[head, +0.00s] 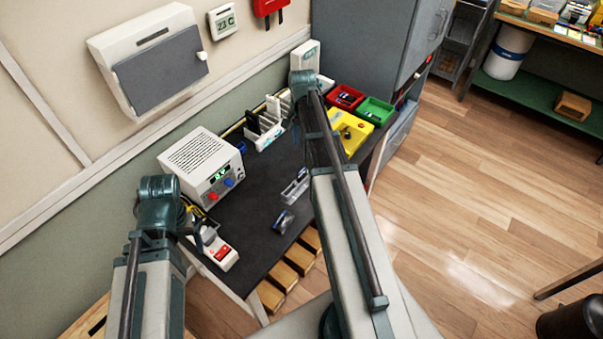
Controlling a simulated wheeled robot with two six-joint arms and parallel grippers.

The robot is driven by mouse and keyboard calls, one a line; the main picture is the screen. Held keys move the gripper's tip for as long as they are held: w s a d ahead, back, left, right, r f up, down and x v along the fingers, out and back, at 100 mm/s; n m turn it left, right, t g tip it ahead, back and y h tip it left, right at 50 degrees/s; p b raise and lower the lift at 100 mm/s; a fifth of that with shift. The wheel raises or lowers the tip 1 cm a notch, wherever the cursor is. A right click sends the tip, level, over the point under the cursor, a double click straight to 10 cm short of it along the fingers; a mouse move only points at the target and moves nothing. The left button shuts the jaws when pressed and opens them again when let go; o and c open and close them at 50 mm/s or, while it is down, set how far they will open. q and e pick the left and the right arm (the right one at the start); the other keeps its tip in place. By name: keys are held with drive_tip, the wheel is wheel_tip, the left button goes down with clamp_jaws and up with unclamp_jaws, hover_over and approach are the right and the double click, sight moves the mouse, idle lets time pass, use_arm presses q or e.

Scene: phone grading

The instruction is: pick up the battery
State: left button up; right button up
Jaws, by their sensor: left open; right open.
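A small dark and silvery piece (284,221) lies on the black bench mat (250,246) near its front edge. It is too small to tell whether it is the battery or a phone. Just behind it is a pale, clear-sided holder (295,187), close to my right arm; its contents are unclear. My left arm stands at the lower left, left of the bench. My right arm reaches up across the bench and hides part of its right side. I cannot make out the fingers of either gripper.
A white power supply (201,168) stands at the bench's back left, with a white and red device (222,254) in front. A red bin (344,96), green bin (376,111) and yellow tray (350,132) stand at the far right. The mat's middle is mostly clear.

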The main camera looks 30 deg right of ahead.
sight(301, 170)
wheel_tip(301, 170, down, 9)
drive_tip(key=b, duration=0.8)
drive_tip(key=shift+r, duration=0.15)
drive_tip(key=f+b, duration=0.1)
drive_tip(key=b, duration=0.1)
drive_tip(key=f+b, duration=0.1)
drive_tip(key=f, duration=0.1)
drive_tip(key=f+b, duration=0.2)
drive_tip(key=shift+s+a+f+b, duration=0.15)
drive_tip(key=shift+s+a+b, duration=0.05)
drive_tip(key=shift+a+b, duration=0.15)
drive_tip(key=shift+c, duration=0.2)
clamp_jaws()
